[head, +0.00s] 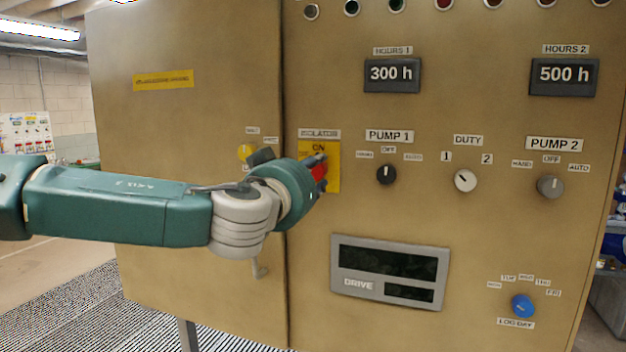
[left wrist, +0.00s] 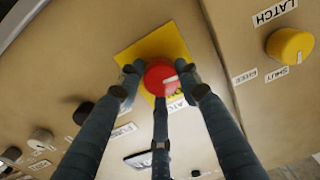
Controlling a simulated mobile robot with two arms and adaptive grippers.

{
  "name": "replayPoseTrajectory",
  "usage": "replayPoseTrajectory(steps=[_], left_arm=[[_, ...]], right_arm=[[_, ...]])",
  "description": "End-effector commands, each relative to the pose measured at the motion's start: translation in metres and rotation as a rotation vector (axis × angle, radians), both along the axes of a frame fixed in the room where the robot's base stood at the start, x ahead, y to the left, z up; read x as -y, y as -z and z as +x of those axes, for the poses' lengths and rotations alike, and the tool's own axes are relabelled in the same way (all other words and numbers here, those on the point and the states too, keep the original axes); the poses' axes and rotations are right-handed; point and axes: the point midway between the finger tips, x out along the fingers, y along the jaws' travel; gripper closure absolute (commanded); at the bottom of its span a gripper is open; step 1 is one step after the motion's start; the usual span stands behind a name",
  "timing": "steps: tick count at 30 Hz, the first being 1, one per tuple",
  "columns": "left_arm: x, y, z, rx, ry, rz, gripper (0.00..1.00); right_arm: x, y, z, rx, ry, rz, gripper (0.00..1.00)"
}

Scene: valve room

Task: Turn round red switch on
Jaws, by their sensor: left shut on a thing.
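The round red switch (left wrist: 159,74) sits on a yellow plate (left wrist: 150,48) on the tan panel. In the left wrist view my left gripper (left wrist: 158,88) has its fingers closed around the red knob, and a pale mark shows on the knob's face. In the head view my left gripper (head: 318,168) reaches the yellow isolator plate (head: 333,175) from the left. Only part of the red switch (head: 319,172) shows there, as my gripper covers the rest. The word ON is partly readable above it. My right gripper is in neither view.
A yellow latch knob (head: 246,152) is left of the isolator, beside the panel seam. To the right are the black pump 1 knob (head: 386,174), the white duty knob (head: 465,180) and the grey pump 2 knob (head: 550,186). A drive display (head: 388,291) is below.

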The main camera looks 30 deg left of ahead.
Motion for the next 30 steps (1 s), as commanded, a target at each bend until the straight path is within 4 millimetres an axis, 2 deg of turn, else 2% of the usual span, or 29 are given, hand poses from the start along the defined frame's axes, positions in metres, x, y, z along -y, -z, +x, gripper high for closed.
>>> replayPoseTrajectory(steps=[1,12,30], left_arm=[[0.0,0.008,0.0,-0.014,0.001,0.031,0.92],[-0.001,0.009,0.0,-0.095,0.002,0.36,0.92],[-0.002,0.007,0.0,-0.231,0.004,0.915,0.92]], right_arm=[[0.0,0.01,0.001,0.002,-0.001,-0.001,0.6],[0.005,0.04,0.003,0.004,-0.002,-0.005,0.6],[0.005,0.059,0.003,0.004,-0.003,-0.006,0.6]])
